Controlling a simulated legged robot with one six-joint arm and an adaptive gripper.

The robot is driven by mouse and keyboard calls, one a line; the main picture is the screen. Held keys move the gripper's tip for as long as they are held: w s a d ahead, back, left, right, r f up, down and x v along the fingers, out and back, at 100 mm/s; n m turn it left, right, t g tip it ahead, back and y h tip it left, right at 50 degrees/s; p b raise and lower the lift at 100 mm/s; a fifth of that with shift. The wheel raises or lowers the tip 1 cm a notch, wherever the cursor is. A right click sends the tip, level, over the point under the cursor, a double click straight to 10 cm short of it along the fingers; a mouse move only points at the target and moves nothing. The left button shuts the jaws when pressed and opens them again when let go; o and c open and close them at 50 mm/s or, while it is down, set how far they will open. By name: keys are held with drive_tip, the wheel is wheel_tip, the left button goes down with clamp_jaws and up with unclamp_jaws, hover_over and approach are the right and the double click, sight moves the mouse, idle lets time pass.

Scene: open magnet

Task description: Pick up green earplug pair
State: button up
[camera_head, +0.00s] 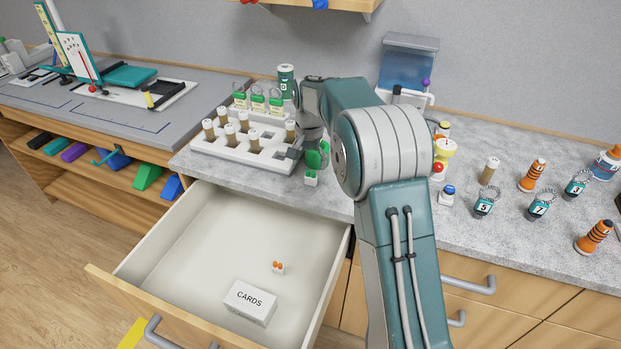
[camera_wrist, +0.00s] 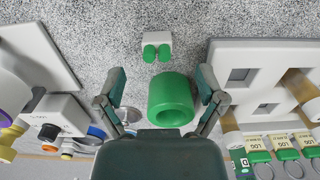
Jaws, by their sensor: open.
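The green earplug pair (camera_head: 311,178) is two small green plugs in a white block on the counter, close to its front edge. It also shows in the wrist view (camera_wrist: 157,52) at the top centre, just beyond my fingertips. My gripper (camera_wrist: 161,82) is open and points down at the counter, with one finger on each side of a green hollow cylinder (camera_wrist: 171,98). In the head view my gripper (camera_head: 312,140) is over the counter just behind the earplugs, and the cylinder (camera_head: 317,157) is partly hidden by it. I cannot tell whether the fingers touch the cylinder.
An open drawer (camera_head: 197,241) below holds an orange earplug pair (camera_head: 278,268) and a CARDS box (camera_head: 249,302). Orange-striped items and numbered key tags stand on the right counter.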

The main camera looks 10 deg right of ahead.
sight(310, 171)
wheel_tip(310, 171, down, 6)
drive_tip(key=shift+d+r, duration=0.15)
drive_tip(key=shift+r, duration=0.05)
drive_tip(key=c, duration=0.8)
